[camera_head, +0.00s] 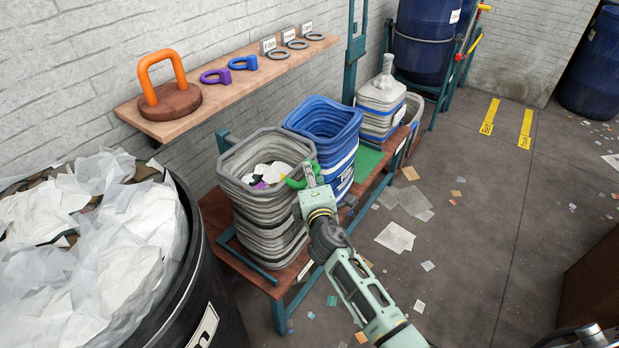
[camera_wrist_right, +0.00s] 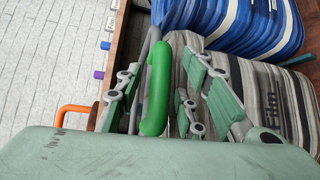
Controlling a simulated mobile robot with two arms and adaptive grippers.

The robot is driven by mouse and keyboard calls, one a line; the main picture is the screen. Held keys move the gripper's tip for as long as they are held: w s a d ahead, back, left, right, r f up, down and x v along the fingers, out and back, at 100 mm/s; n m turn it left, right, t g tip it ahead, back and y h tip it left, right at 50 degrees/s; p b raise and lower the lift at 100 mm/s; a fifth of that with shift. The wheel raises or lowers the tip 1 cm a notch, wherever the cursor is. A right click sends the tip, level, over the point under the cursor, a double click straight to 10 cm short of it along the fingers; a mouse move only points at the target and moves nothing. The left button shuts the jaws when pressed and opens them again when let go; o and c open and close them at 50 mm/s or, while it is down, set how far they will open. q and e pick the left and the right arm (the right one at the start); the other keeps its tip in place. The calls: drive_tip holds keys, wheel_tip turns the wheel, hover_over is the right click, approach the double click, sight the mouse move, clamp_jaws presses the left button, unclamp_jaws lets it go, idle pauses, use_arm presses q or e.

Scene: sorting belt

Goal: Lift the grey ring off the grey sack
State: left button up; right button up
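The grey sack (camera_head: 262,215), striped, stands on the bench nearest me. A grey ring (camera_head: 262,133) appears to form its top rim; I cannot tell how it joins the sack. A green loop handle (camera_head: 296,183) sits at the rim's right side. My right gripper (camera_head: 311,173) is over that handle. In the right wrist view the green handle (camera_wrist_right: 156,88) lies between the fingers of the gripper (camera_wrist_right: 158,92), which look apart with gaps beside it. The sack's side there reads "Film" (camera_wrist_right: 276,98). White and purple scraps lie inside the sack. My left gripper is out of view.
A blue striped sack (camera_head: 328,122) stands close behind the grey one. A black drum (camera_head: 205,270) of white waste is near at left. A wall shelf (camera_head: 225,92) holds an orange handle (camera_head: 162,75), small rings and labels. Scraps litter the floor at right.

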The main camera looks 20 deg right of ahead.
clamp_jaws()
idle(0.3)
idle(0.3)
